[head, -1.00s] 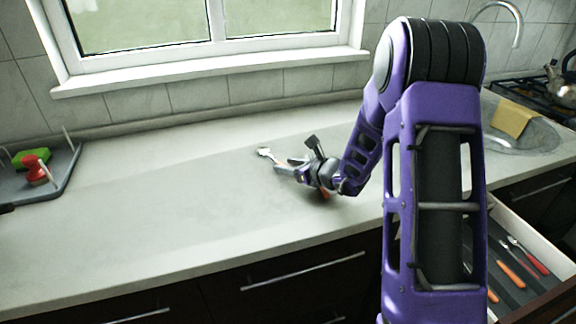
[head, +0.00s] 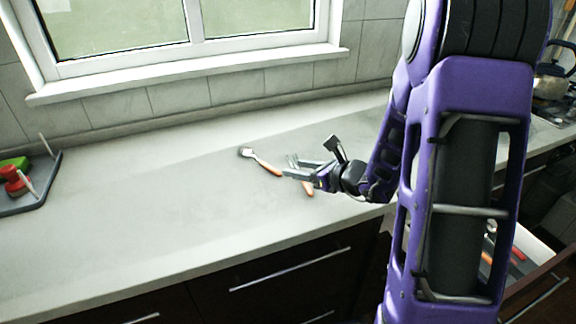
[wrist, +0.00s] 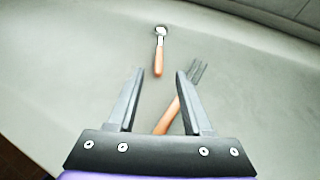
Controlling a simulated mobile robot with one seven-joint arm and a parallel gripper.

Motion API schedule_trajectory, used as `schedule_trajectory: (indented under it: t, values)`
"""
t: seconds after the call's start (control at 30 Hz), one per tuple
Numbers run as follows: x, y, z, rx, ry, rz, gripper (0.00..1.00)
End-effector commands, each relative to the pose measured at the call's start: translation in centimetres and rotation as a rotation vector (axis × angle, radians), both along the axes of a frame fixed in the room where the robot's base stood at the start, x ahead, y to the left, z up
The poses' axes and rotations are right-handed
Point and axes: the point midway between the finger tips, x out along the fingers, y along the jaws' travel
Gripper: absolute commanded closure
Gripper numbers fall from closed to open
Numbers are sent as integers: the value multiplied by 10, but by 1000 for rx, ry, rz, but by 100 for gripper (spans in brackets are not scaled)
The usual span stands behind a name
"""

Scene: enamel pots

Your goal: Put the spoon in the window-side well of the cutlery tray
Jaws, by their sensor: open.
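The spoon (head: 264,162), with a metal bowl and orange handle, lies flat on the grey counter below the window. In the wrist view the spoon (wrist: 158,52) lies ahead of my fingertips, its handle pointing back towards the gap between them. My gripper (head: 290,168) is low over the counter, just right of the spoon's handle end. In the wrist view my gripper (wrist: 158,76) is open, with nothing held. The cutlery tray is not clearly visible; pieces of cutlery (head: 517,263) show in the open drawer at lower right, partly hidden by my arm.
A fork with an orange handle (wrist: 167,117) lies on the counter, partly under my right finger. A grey rack (head: 45,187) with red and green items stands at far left. The counter (head: 150,215) between is clear. The window wall (head: 180,95) bounds the back.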

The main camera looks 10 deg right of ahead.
Motion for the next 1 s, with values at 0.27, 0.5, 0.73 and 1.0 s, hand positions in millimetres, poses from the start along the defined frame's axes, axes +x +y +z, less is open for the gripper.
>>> schedule_trajectory:
  t: [0.27,0.5,0.73,1.0]
  values:
    - [-6,32,17,-178,-95,273,45]
    - [-18,77,35,-587,-364,839,45]
    - [-17,82,51,-1006,-682,1349,45]
    - [19,58,88,-1514,-1050,1890,45]
